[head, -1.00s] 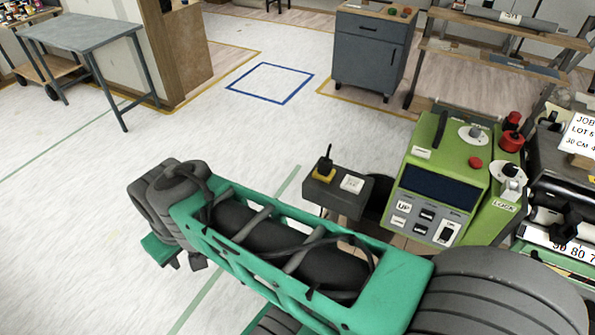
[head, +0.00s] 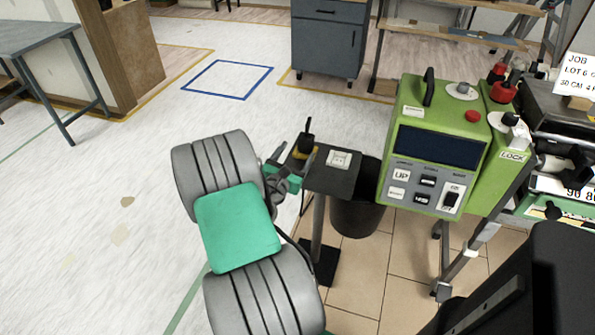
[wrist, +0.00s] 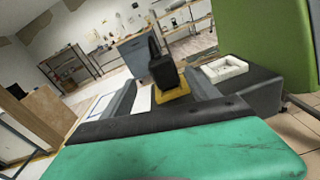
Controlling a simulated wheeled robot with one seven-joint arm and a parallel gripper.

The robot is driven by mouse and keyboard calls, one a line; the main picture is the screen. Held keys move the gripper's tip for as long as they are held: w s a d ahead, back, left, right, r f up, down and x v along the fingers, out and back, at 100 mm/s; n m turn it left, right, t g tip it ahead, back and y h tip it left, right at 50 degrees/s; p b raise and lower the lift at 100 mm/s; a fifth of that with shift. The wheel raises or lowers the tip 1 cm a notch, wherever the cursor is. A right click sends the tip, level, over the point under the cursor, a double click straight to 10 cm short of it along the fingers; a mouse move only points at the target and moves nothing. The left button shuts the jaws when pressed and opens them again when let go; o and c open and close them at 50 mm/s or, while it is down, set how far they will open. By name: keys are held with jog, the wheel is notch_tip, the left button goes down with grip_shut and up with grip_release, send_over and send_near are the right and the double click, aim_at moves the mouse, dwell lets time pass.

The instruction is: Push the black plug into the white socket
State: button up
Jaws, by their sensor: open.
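The black plug (head: 306,143) stands upright on a yellow base (head: 298,154) at the left end of a small dark stand (head: 331,180). The white socket (head: 339,159) lies on the stand just right of it. My gripper (head: 286,160) is at the stand's left edge, beside the plug. In the wrist view, the plug (wrist: 163,70) and yellow base (wrist: 172,93) show ahead, between the two grey fingers of my open gripper (wrist: 162,82). The socket (wrist: 224,68) is beyond the right finger. I cannot tell whether either finger touches the plug.
A green control box (head: 437,140) with buttons stands close right of the stand. A dark bin (head: 358,210) is under and behind the stand. A blue-grey cabinet (head: 328,42) is farther back. Open white floor lies to the left.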

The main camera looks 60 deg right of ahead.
aim_at(304, 143)
jog(key=shift+s+d+f+n+t+h, duration=0.2)
jog(key=shift+s+f+n+t+h, duration=0.2)
jog(key=shift+n, duration=0.6)
jog(key=shift+w+d+r, duration=0.1)
jog(key=shift+d, duration=0.25)
jog(key=d, duration=0.4)
jog(key=w+d, duration=0.1)
jog(key=d, duration=0.2)
jog(key=shift+w, duration=0.1)
jog(key=shift+a, duration=0.1)
jog(key=shift+c, duration=0.3)
jog(key=shift+r+p, duration=0.1)
jog(key=shift+p, duration=0.25)
grip_shut()
